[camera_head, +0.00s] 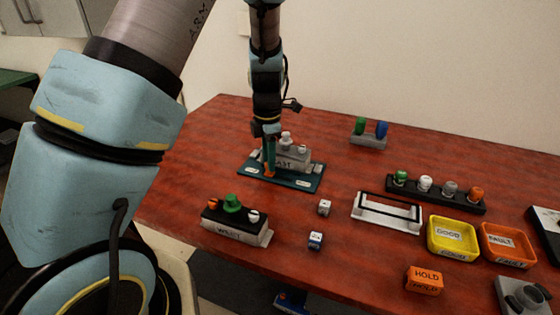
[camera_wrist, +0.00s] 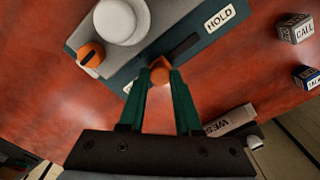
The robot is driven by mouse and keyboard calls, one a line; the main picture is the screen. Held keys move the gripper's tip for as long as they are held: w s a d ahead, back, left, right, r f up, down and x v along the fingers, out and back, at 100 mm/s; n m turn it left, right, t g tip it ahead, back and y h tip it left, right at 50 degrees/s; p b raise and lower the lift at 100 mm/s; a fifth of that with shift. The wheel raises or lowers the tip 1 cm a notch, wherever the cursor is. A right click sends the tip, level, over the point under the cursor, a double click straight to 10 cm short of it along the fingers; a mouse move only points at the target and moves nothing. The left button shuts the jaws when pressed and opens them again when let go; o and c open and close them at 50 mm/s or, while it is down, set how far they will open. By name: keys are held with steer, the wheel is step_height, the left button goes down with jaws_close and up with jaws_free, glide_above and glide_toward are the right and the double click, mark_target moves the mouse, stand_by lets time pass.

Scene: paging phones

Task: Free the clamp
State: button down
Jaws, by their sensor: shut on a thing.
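A dark teal clamp plate (camera_head: 249,171) lies on the red table with a grey block (camera_head: 294,157) on it. In the wrist view the plate (camera_wrist: 228,40) has a dark slot and a label reading HOLD at its upper right. Another label, partly hidden, is at its lower left. My gripper (camera_wrist: 160,72) has green fingers shut on an orange knob (camera_wrist: 160,75) at the slot's lower left end. In the head view my gripper (camera_head: 269,172) points down at the plate's front. A white round knob (camera_wrist: 122,20) and an orange slotted knob (camera_wrist: 90,54) sit on the grey block.
A grey unit with green and white knobs (camera_head: 237,221) stands front left. Two small lettered cubes (camera_head: 324,207) (camera_head: 315,240) lie right of it. A white frame (camera_head: 387,211), a knob row (camera_head: 435,194), yellow GOOD tray (camera_head: 453,239), orange FAULT tray (camera_head: 508,245) and orange HOLD block (camera_head: 425,279) are further right.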

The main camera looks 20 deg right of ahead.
steer(key=shift+w+a, duration=0.2)
steer(key=c, duration=0.6)
jaws_free()
steer(key=shift+r, duration=0.1)
step_height(320, 180, up, 11)
steer(key=b, duration=0.1)
steer(key=shift+b, duration=0.3)
